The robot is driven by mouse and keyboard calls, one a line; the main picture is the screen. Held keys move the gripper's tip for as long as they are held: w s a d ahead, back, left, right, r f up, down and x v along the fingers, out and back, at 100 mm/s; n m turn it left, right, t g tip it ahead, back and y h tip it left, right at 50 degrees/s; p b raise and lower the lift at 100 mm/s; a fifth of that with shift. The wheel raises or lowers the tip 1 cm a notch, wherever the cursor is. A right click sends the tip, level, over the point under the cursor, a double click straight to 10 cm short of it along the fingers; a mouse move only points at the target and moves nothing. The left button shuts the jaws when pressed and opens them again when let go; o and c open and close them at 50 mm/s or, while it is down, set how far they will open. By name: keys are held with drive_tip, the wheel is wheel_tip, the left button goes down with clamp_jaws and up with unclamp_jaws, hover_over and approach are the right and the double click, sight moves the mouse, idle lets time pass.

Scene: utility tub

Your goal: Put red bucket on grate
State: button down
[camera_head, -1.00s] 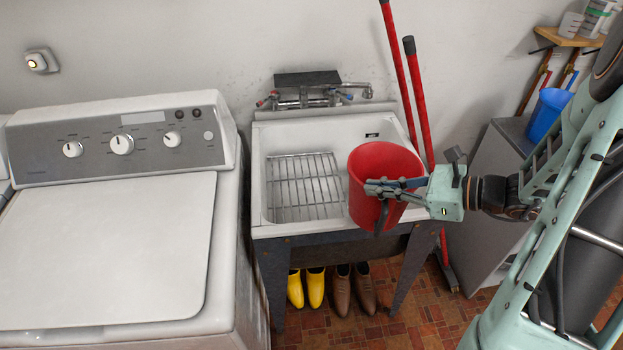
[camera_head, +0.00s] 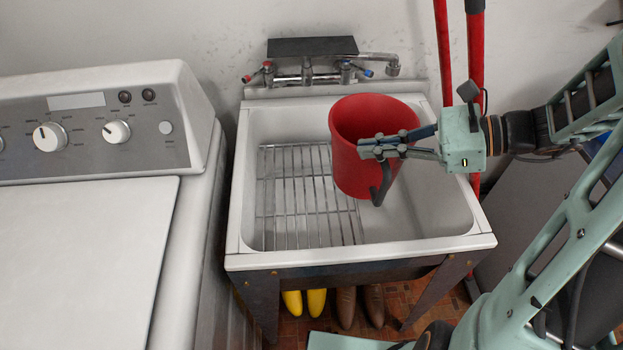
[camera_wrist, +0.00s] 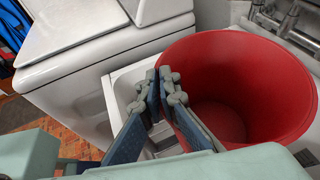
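The red bucket (camera_head: 356,172) is upright and empty, held above the right part of the white utility tub (camera_head: 360,257). My gripper (camera_head: 372,147) reaches in from the right and is shut on the bucket's near wall. In the wrist view the fingers (camera_wrist: 167,97) pinch the rim of the bucket (camera_wrist: 235,85), one inside and one outside. The wire grate (camera_head: 300,200) lies in the left part of the tub. Whether the bucket's base touches anything is hard to tell.
A faucet (camera_head: 310,75) with a dark shelf stands at the tub's back. A white washer (camera_head: 80,245) is close on the left. Red poles (camera_head: 475,60) lean behind the tub's right side. Yellow boots (camera_head: 304,302) and brown boots (camera_head: 360,304) stand underneath.

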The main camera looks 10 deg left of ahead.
sight(343, 167)
drive_tip(key=w+a+f+b, duration=0.3)
drive_tip(key=w+a+f, duration=0.1)
drive_tip(key=a+f, duration=0.8)
drive_tip(key=shift+x, duration=0.75)
drive_tip(key=shift+s+f, duration=0.1)
drive_tip(key=shift+f, duration=0.2)
drive_tip(key=c, duration=2.2)
unclamp_jaws()
drive_tip(key=shift+o, duration=0.2)
drive_tip(key=shift+r, duration=0.15)
drive_tip(key=p+v, duration=0.1)
drive_tip(key=v, duration=1.1)
drive_tip(key=shift+d, duration=0.1)
